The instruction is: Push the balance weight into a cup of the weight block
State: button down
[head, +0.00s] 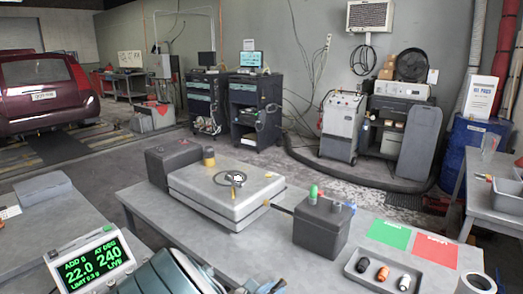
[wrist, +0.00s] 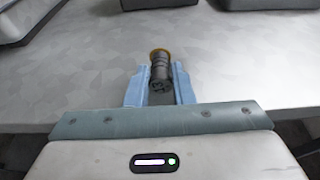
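In the wrist view, my gripper (wrist: 160,88) has light blue fingers on both sides of a dark ridged cylinder (wrist: 159,72), which I take for the balance weight. It has a brass-coloured far end and marks like digits on its near end. The fingers appear to touch its sides. The cups of a weight block cannot be made out clearly. A dark block (head: 319,232) on the bench, with green, red and blue pieces on top, may be it. My gripper's fingers cannot be made out in the head view.
A display (head: 92,262) stands left.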

jog(key=shift+r, duration=0.1)
jog(key=shift+r+p, duration=2.5)
jog(key=shift+r, duration=0.4)
jog(key=shift+d, duration=0.1)
